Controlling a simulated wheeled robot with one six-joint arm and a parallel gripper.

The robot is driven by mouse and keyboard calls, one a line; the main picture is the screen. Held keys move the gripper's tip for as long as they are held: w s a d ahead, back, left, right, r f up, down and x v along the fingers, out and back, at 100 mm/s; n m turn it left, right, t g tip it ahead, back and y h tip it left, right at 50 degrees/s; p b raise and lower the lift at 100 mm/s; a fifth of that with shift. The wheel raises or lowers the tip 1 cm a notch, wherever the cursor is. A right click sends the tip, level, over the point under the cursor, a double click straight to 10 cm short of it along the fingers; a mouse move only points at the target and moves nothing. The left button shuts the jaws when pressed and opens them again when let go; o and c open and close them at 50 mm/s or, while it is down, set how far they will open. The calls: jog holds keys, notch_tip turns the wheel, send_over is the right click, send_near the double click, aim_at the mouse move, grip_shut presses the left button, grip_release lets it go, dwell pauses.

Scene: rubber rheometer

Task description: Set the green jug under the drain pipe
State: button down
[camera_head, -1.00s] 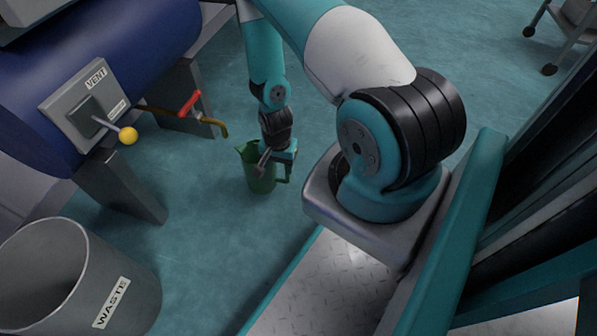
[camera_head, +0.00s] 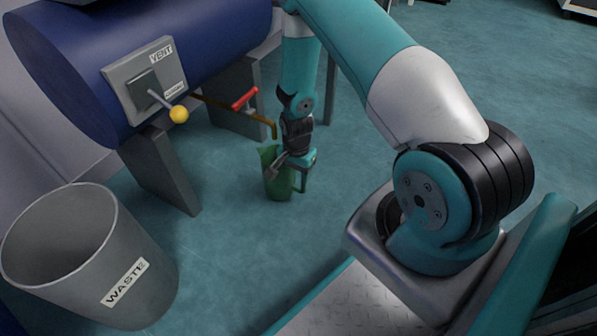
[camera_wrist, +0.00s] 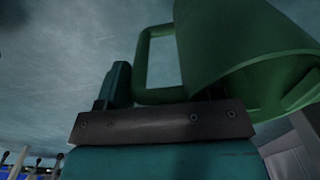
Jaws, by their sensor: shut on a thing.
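The green jug (camera_head: 277,184) hangs from my gripper (camera_head: 297,168) in the head view, looking upright or nearly so. My gripper is shut on the jug at its handle side; the fingers partly hide it. In the wrist view the jug (camera_wrist: 245,50) and its handle (camera_wrist: 142,68) fill the upper right, close to my gripper (camera_wrist: 165,100). The brown drain pipe (camera_head: 273,131) comes out below the blue tank, with a red valve handle (camera_head: 245,98). Its bent-down end appears just above and beside the jug's mouth. I cannot tell whether the jug touches the floor.
The blue tank (camera_head: 75,60) stands on grey legs (camera_head: 160,170) at the left. Its vent panel (camera_head: 130,75) has a lever with a yellow knob (camera_head: 179,114). A grey waste bin (camera_head: 120,265) stands at lower left. The teal floor between bin and jug is clear.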

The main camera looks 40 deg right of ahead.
jog(key=shift+w+f, duration=0.1)
jog(key=shift+f, duration=0.2)
jog(key=shift+c, duration=1.3)
grip_release()
jog(key=shift+f, duration=0.15)
notch_tip(320, 180, up, 12)
jog(key=p, duration=0.8)
